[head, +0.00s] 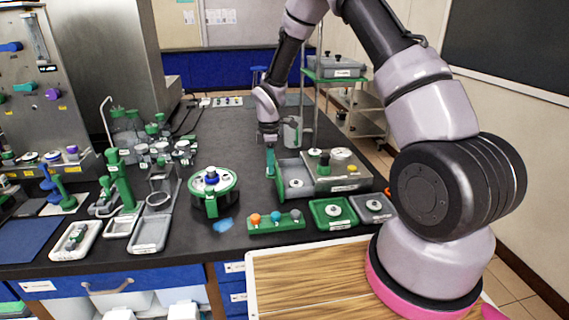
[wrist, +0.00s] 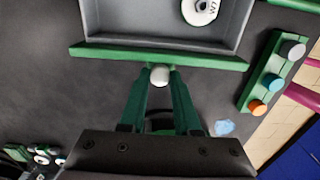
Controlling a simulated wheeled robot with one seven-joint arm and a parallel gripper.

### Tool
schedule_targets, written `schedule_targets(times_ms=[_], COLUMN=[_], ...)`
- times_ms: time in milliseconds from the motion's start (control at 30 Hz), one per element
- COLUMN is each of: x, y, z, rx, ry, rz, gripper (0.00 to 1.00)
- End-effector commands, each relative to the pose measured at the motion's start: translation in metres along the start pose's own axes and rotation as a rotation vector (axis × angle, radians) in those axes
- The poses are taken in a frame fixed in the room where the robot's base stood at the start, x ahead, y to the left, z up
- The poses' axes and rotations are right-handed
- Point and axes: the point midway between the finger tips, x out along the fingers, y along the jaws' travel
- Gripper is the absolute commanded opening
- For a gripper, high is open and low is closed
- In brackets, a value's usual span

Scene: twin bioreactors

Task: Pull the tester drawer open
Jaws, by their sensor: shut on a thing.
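The tester (head: 337,168) is a grey box on the dark bench, with round fittings on top. Its drawer (head: 293,170) stands out from the box's left side, and a white disc lies inside. In the wrist view the grey drawer tray (wrist: 150,32) has a green front panel (wrist: 110,55) with a white round knob (wrist: 159,75). My gripper (wrist: 159,80) has its green fingers shut on this knob, one on each side. In the head view my gripper (head: 269,145) is at the drawer's left end, and the knob is hidden.
A block with orange, blue and grey knobs (head: 276,222) and two small trays (head: 332,212) sit in front of the tester. A round green-rimmed device (head: 213,183) stands to the left. Bare bench lies between it and the drawer.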

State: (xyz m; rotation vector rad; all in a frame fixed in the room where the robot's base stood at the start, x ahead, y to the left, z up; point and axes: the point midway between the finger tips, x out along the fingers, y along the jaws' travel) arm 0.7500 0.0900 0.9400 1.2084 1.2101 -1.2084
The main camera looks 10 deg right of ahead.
Motion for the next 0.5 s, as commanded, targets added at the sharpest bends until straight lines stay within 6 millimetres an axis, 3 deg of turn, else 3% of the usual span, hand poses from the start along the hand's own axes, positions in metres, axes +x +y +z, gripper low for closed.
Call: schedule_targets(times_ms=[300, 333, 400, 500], x=[-0.0006, -0.0006, -0.0005, -0.0004], y=[0.0008, 0.0008, 0.0007, 0.0006], z=[-0.0021, -0.0021, -0.0021, -0.002], rx=[0.002, 0.002, 0.002, 0.002], ry=[0.0, 0.0, 0.0, 0.0], rz=[0.001, 0.001, 0.001, 0.001], gripper=[0.0, 0.38, 0.61, 0.61])
